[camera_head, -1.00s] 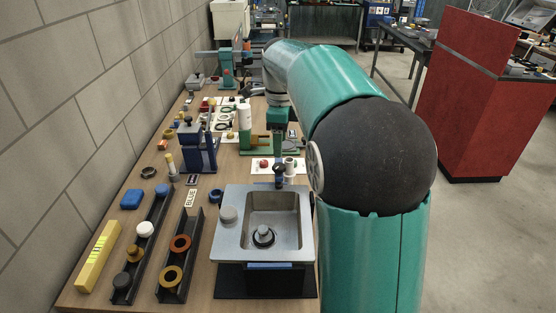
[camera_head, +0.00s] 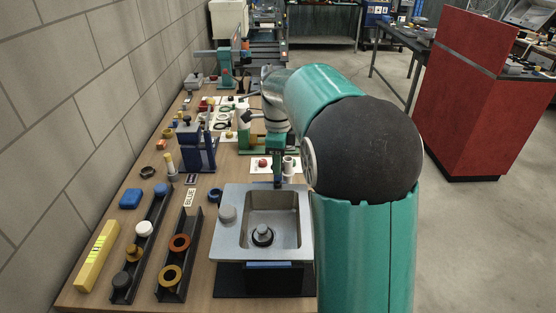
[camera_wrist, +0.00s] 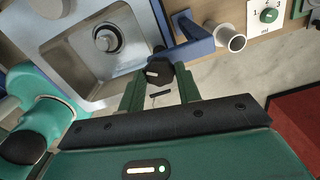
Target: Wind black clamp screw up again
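The black clamp screw (camera_wrist: 158,74) shows its dark knob, with a light mark on it, in the wrist view. It sits by a blue clamp arm (camera_wrist: 190,47) at the sink's edge. My gripper (camera_wrist: 160,78) points at it, with one green finger on each side of the knob. The fingers are spread; whether they touch the knob is hard to tell. In the head view my gripper (camera_head: 278,180) is at the back rim of the grey sink (camera_head: 232,240) and hides most of the clamp and screw.
A white tube (camera_head: 288,164) stands close behind the clamp. Black channel racks with coloured rings (camera_head: 180,242) lie to the left.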

